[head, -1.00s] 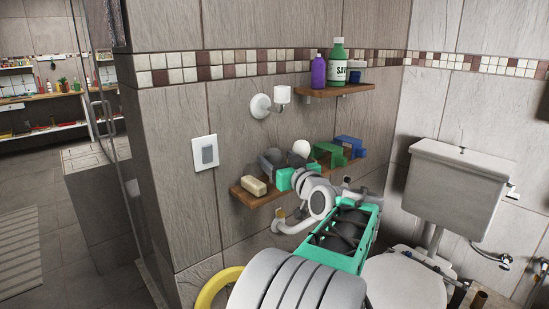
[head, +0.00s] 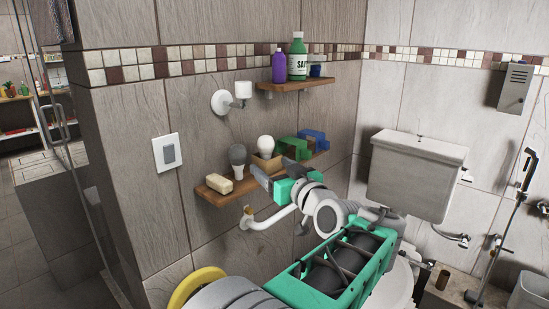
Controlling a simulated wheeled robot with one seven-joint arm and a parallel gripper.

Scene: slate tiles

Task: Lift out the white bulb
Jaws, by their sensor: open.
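The white bulb (head: 265,145) stands upright with its globe up, its lower end inside a small open brown box (head: 266,162) on the lower wooden shelf. A dark grey bulb (head: 238,156) stands just left of it. My gripper (head: 271,171) reaches in from the right, in front of the shelf, with its dark fingers apart and nothing seen between them. The fingers are close to the box, below and to the right of the white bulb. They hide part of the box front. I cannot tell whether they touch it.
A cream soap bar (head: 219,185) lies at the left end of the lower shelf (head: 213,198). Green (head: 294,148) and blue (head: 313,138) holders stand right of the box. A wall lamp (head: 232,97) and an upper shelf (head: 297,87) with bottles are above. A white pipe (head: 268,222) runs below.

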